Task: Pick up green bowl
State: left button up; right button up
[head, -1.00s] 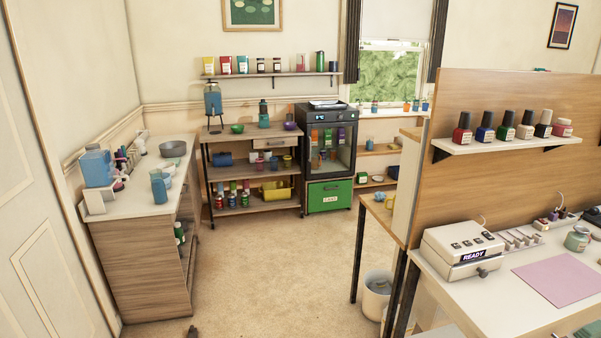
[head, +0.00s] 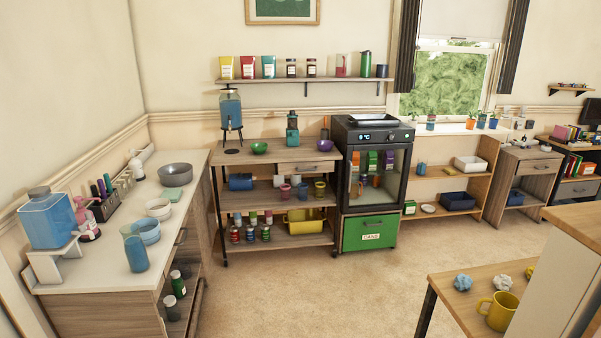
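A small green bowl (head: 259,148) sits on the top of the wooden shelf cart (head: 290,156) against the back wall. It stands to the right of a blue drink dispenser (head: 230,112) and left of a teal blender-like item (head: 292,128). A purple bowl (head: 324,146) stands further right on the same top. Neither of my grippers shows in the head view, so I cannot see their state.
A white-topped counter (head: 110,265) with bowls, a blue jug and a tank runs along the left wall. A wooden table (head: 470,300) with a yellow mug (head: 498,311) juts in at lower right. The carpet (head: 310,290) between is clear.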

aim_at(259, 149)
jog(key=i, duration=1.85)
